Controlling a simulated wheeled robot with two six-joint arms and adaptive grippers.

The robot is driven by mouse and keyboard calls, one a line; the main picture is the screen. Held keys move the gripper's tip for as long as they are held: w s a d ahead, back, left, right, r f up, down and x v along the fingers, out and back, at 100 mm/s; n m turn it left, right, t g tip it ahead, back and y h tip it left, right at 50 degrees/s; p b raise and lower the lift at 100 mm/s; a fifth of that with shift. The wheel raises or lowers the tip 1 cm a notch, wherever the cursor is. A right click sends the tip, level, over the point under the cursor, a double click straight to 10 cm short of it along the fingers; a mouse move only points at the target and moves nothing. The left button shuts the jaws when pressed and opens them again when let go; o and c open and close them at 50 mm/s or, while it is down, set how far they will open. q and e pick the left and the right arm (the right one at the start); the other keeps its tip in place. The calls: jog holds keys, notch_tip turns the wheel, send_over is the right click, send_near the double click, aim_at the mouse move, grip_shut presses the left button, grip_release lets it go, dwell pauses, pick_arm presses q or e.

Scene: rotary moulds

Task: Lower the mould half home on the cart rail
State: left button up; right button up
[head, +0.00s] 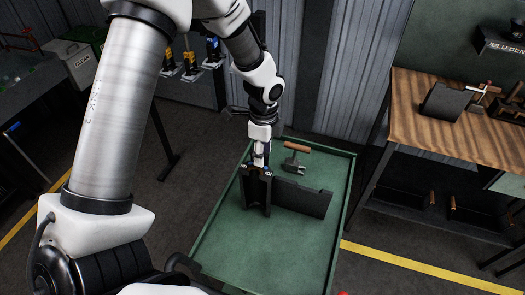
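My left gripper (257,166) points down over the green cart (225,245). Its fingers are at the top edge of a dark grey mould half (255,195) and look shut on it, though the contact is small in the picture. The mould half stands upright. A long, low dark grey rail (304,199) stands on the cart and runs to the right from beside the mould half. I cannot tell whether the mould half touches the rail or the cart top. My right gripper is not in view.
A hammer (296,151) with a wooden handle lies on the cart behind the rail. The cart's front is clear. A wooden bench (450,128) at the right holds a dark block (444,101) and clamps. A grey bin (70,60) stands at the back left.

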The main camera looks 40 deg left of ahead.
pick_arm(q)
jog(key=shift+s+f, duration=0.1)
jog(key=shift+s, duration=0.05)
jog(key=shift+r, duration=0.45)
notch_tip(320, 180, up, 11)
jog(key=shift+w+r, duration=0.15)
jog(key=shift+w, duration=0.05)
notch_tip(320, 180, up, 7)
jog(key=p, duration=0.4)
jog(key=shift+p, duration=0.35)
